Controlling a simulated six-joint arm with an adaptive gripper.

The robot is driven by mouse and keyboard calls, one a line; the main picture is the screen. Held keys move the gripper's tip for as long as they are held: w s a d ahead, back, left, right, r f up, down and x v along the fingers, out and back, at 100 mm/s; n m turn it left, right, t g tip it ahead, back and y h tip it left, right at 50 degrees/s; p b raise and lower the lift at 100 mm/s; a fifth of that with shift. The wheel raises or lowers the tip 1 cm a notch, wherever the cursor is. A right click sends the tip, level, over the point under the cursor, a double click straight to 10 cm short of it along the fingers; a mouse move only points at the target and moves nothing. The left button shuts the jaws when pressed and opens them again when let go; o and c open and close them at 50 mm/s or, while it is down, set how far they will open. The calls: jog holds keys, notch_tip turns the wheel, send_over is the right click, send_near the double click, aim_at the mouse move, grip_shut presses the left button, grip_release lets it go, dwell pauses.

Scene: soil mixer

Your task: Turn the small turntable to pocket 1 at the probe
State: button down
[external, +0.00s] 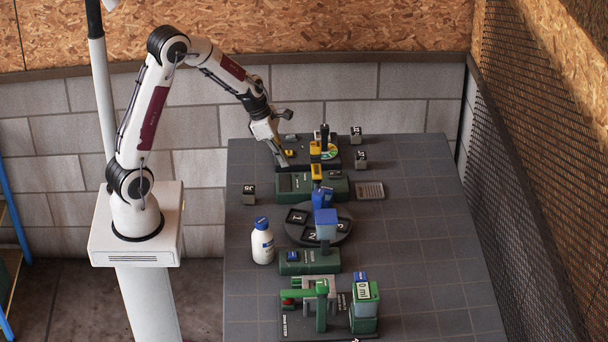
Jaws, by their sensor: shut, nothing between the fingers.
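The small turntable (322,242) is a dark round disc in the middle of the table. Its pocket marked 1 (297,216) is at the left and the pocket marked 2 (312,236) is at the front. Another marked pocket (343,225) is at the right, partly hidden. A blue and pale-blue upright (326,224) stands over the disc beside pocket 2; I cannot tell whether it is the probe. A green base with a blue button (309,262) is in front. My gripper (281,163) is shut and empty, behind and left of the turntable, near a dark station with yellow parts.
A white bottle with a blue cap (262,245) stands just left of the turntable. A green box (300,186) and a yellow and black column (317,160) stand behind it. The table's right side is clear.

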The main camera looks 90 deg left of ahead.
jog(key=s+t, duration=0.1)
jog(key=s+f+m+t+h, duration=0.1)
jog(key=s+f+t+h, duration=0.1)
jog(key=t, duration=0.1)
jog(key=shift+s+d+f+m, duration=0.15)
jog(key=shift+s+d+m, duration=0.1)
jog(key=shift+s+m, duration=0.05)
dwell(1.0)
jog(key=shift+w+f, duration=0.1)
dwell(0.4)
send_over(306, 203)
jog(key=s, duration=0.3)
jog(key=f, duration=0.4)
jog(key=a+f, duration=0.1)
jog(key=f, duration=0.2)
jog(key=shift+w, duration=0.25)
jog(key=shift+w+d, duration=0.25)
jog(key=shift+w, duration=0.4)
jog(key=shift+w+d, duration=0.25)
jog(key=shift+w, duration=0.4)
